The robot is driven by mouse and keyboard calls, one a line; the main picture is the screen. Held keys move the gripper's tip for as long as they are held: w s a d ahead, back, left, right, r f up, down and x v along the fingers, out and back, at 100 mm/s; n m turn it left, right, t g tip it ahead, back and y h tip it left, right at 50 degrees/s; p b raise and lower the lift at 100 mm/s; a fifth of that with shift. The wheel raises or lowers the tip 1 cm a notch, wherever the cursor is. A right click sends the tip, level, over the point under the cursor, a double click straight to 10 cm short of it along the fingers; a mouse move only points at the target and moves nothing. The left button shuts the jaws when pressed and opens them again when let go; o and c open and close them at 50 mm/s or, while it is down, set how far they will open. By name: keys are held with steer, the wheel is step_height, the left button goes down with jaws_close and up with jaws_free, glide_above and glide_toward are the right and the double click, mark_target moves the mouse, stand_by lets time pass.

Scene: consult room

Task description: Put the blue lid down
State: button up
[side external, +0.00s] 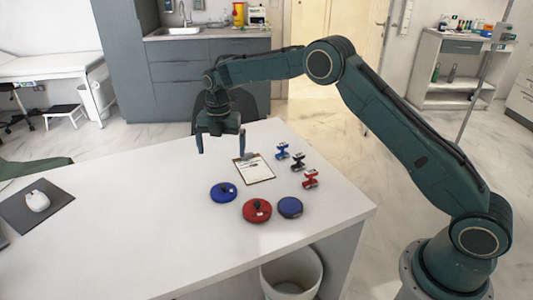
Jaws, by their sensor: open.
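The blue lid (217,195), a flat round disc with a dark knob on top, rests at the middle of the white table (130,235). From this view I cannot tell whether anything is under it. My gripper (221,154) is open and empty, fingers pointing down, above the table and behind the blue lid. It is apart from the lid.
A red round piece with a dark knob (254,218) and a dark blue round piece (290,208) stand right of the lid. A clipboard (258,174) and several small blue and red items (310,180) lie behind. A mouse (37,201) sits on a dark mat (22,217) at left.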

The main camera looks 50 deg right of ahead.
steer(key=s+d+r+m+t, duration=0.25)
steer(key=s+r+m, duration=0.95)
steer(key=s+r, duration=0.8)
steer(key=s+f+m+t, duration=0.1)
steer(key=s+m+t, duration=0.1)
steer(key=s+m, duration=1.1)
steer(key=s+d, duration=0.1)
steer(key=s, duration=0.9)
steer(key=shift+s+f+t, duration=0.25)
steer(key=shift+f+t, duration=0.05)
steer(key=shift+t, duration=0.05)
